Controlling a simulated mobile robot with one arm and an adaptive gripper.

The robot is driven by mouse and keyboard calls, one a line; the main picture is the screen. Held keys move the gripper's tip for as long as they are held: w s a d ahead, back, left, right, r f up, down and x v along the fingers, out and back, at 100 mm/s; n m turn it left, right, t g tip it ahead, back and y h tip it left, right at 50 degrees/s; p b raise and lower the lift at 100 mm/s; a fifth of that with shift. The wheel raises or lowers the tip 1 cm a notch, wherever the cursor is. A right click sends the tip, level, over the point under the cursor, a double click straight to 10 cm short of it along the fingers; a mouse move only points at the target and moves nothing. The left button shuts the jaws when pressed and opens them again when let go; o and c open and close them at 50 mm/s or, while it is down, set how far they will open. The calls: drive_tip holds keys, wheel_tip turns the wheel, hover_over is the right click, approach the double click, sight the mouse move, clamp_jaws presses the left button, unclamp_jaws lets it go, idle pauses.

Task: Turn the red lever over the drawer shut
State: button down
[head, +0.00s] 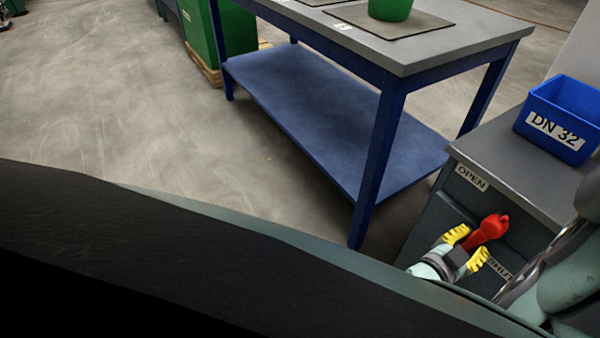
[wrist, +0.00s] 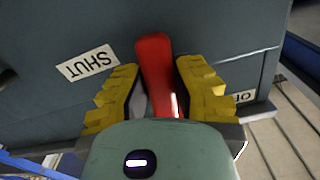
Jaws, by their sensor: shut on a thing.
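The red lever (head: 488,230) is on the front of the grey cabinet (head: 425,218), between the OPEN label (head: 471,178) and the SHUT label (head: 500,268). In the head view it slants, with its upper end to the right. My gripper (head: 467,246) has its yellow fingers around the lever's lower part. In the wrist view the lever (wrist: 157,75) runs between the two yellow fingers of my gripper (wrist: 160,95), and its lower part is hidden by my gripper body. The SHUT label (wrist: 88,63) is left of the lever there, upside down; the OPEN label is partly hidden by the right finger.
A blue bin (head: 562,115) marked DN 32 stands on the cabinet top. A blue-framed workbench (head: 440,55) with a lower shelf (head: 330,125) stands beside the cabinet and carries a green container (head: 390,8).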

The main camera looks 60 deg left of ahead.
drive_tip(key=shift+d+f+n, duration=0.1)
drive_tip(key=shift+d+n, duration=0.6)
drive_tip(key=shift+n, duration=0.4)
drive_tip(key=c, duration=0.7)
unclamp_jaws()
drive_tip(key=shift+w, duration=0.1)
drive_tip(key=shift+c, duration=0.2)
drive_tip(key=s, duration=0.7)
drive_tip(key=shift+s+a, duration=0.15)
drive_tip(key=shift+s, duration=0.15)
